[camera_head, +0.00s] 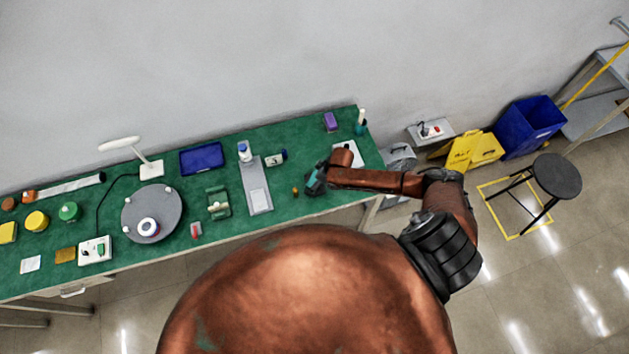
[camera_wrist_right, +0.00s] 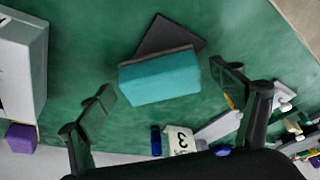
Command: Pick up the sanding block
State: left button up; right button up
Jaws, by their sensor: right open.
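The sanding block, a teal block with a brownish edge (camera_wrist_right: 160,80), lies on the green bench top in the right wrist view. A dark grey flat piece (camera_wrist_right: 170,34) shows against its far side; I cannot tell whether it is part of the block. My right gripper (camera_wrist_right: 164,92) is open, with one finger to the left of the block and the other to its right, both apart from it. In the head view the right gripper (camera_head: 317,178) is over the right part of the bench, and largely hides the block. My left gripper is not in view.
The green bench (camera_head: 285,221) also holds a grey plate (camera_head: 257,195), a blue tray (camera_head: 201,158), a round turntable (camera_head: 170,222) and a purple box (camera_head: 330,121). Small yellow items stand just left of the gripper. A white-grey box (camera_wrist_right: 22,60) is left in the wrist view.

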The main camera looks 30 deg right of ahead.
jog(key=shift+c, duration=0.4)
jog(key=c, duration=1.3)
jog(key=shift+r, duration=0.15)
jog(key=shift+r, duration=0.5)
jog(key=s+a+r+b, duration=0.3)
jog(key=s+a+r, duration=0.3)
jog(key=s+r, duration=0.5)
jog(key=shift+s+r, duration=0.4)
jog(key=shift+s, duration=0.5)
